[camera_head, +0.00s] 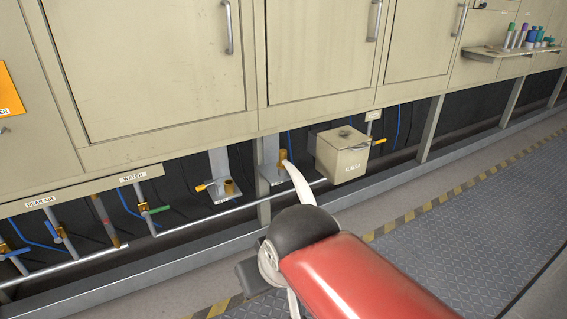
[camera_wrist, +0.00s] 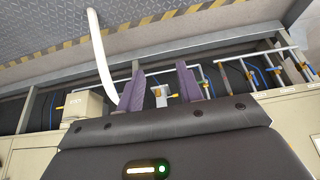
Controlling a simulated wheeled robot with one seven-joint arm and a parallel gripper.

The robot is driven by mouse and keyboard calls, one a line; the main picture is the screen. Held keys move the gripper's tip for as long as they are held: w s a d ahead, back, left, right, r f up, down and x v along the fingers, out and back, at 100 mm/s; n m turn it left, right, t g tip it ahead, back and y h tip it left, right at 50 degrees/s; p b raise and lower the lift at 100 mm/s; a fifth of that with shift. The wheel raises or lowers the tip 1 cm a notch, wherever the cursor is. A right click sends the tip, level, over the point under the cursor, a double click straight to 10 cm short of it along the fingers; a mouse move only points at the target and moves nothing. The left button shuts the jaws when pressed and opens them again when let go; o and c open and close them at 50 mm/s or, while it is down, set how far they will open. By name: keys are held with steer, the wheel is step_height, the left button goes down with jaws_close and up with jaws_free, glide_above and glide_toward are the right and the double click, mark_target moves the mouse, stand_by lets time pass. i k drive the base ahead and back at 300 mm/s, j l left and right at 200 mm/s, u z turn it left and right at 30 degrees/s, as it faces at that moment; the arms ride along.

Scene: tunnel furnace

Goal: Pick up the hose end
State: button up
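A pale, cream-white hose (camera_head: 298,184) curves up from behind my arm in the head view. Its upper end is at or just in front of a brass fitting (camera_head: 283,156); I cannot tell whether they touch. In the wrist view the hose (camera_wrist: 101,50) comes down from the top and passes left of my gripper (camera_wrist: 161,78). Its lower part there is hidden near the left finger and the gripper body. My gripper's two purple fingers are apart, with nothing held between them. In the head view my arm hides the gripper.
A second brass fitting (camera_head: 229,188) with a yellow handle stands left of the first. A beige box (camera_head: 343,155) hangs to the right. A long metal pipe (camera_head: 190,224) runs low along the cabinets. The patterned floor plate (camera_head: 470,235) on the right is clear.

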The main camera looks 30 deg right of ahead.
mark_target(282, 161)
steer(key=i+l+z, duration=0.25)
steer(key=i+l, duration=0.35)
steer(key=i+l+z, duration=0.3)
steer(key=i+l, duration=0.35)
